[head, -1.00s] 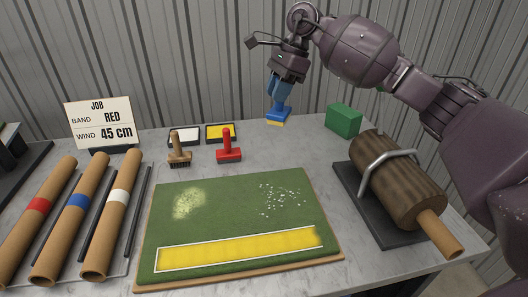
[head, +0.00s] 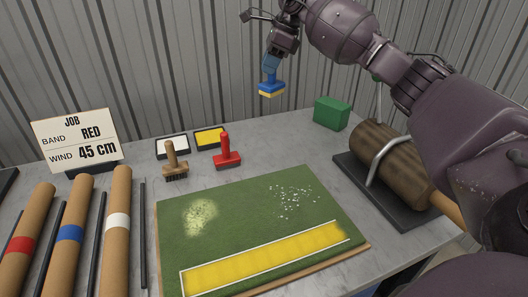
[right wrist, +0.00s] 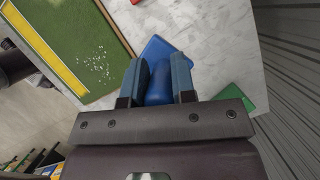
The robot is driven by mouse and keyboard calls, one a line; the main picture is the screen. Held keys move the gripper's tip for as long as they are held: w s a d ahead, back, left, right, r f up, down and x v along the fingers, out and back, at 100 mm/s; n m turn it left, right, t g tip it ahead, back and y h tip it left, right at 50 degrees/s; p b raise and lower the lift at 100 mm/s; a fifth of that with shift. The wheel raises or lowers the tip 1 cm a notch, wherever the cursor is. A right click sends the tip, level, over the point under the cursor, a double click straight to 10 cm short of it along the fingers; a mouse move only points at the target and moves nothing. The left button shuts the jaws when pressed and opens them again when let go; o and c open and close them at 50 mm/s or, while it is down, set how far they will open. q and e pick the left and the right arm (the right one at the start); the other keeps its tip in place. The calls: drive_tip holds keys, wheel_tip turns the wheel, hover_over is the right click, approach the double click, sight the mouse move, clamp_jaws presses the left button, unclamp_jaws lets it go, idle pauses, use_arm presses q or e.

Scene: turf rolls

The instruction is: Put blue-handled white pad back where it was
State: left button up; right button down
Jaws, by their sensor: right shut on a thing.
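My right gripper (head: 271,66) is shut on the blue handle of a pad (head: 271,85). In the head view it holds the pad in the air above the back of the table; the pad's lower edge looks yellow. In the right wrist view the blue handle (right wrist: 160,84) sits between the two fingers, with the blue pad body (right wrist: 160,51) beyond them. The pad's underside is hidden there. My left gripper is not in view.
A white-topped tray (head: 172,147) and a yellow tray (head: 209,138) lie behind a brush (head: 174,162) and a red-handled tool (head: 227,152). A green block (head: 331,113) stands back right. A turf mat (head: 240,225) with a yellow band lies in front.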

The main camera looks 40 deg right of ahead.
drive_tip(key=shift+f, duration=0.1)
drive_tip(key=shift+m, duration=0.3)
wheel_tip(320, 180, down, 20)
drive_tip(key=shift+d+b, duration=0.1)
drive_tip(key=shift+b, duration=0.6)
drive_tip(key=shift+f, duration=0.1)
drive_tip(key=c, duration=1.1)
unclamp_jaws()
drive_tip(key=shift+o, duration=0.8)
